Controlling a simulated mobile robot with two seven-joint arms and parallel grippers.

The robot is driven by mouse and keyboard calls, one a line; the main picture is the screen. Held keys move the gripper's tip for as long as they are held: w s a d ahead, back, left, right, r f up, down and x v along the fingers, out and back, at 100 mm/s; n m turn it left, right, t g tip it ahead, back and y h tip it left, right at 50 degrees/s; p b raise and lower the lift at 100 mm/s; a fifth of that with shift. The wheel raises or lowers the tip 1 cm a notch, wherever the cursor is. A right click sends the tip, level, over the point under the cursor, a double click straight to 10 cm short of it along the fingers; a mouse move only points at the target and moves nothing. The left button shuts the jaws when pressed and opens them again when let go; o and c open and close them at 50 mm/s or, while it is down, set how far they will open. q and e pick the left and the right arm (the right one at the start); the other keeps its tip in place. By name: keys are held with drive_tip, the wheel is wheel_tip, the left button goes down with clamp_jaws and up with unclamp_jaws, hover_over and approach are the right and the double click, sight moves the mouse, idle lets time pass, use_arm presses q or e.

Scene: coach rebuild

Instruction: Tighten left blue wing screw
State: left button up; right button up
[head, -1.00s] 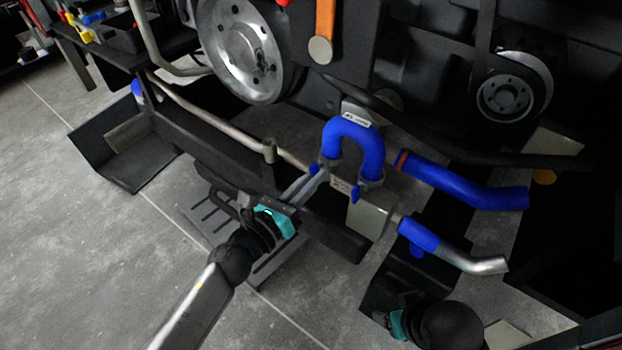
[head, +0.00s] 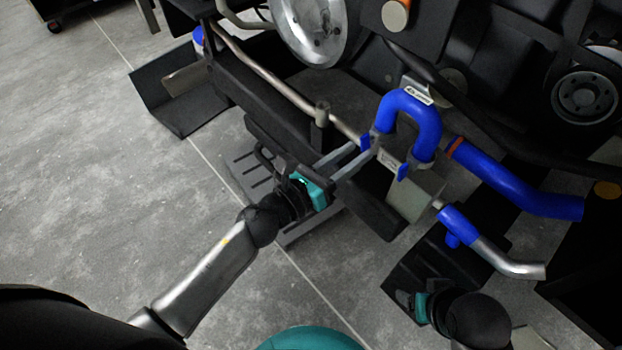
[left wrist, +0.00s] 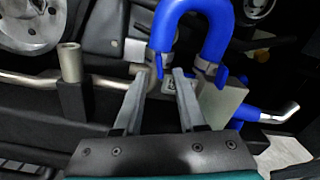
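A blue U-shaped hose (head: 412,108) stands with its two ends in grey clamps; it also fills the upper middle of the left wrist view (left wrist: 215,25). The left blue wing screw (head: 365,142) is at the left clamp. Another blue wing screw (head: 403,172) is at the right clamp and also shows in the left wrist view (left wrist: 222,75). My left gripper (head: 366,152) is open, its two long grey fingers reaching close to the left screw. In the left wrist view its fingertips (left wrist: 160,72) stand apart below the left clamp; contact is unclear. My right gripper (head: 408,302) is low right, its fingers unclear.
A metal rail (head: 265,75) with an upright grey stub (head: 322,113) runs left of the clamps. A metal disc (head: 312,28) is behind. Grey floor is clear at left.

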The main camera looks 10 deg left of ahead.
use_arm(q)
drive_tip(key=v, duration=1.3)
use_arm(e)
drive_tip(key=shift+f, duration=0.35)
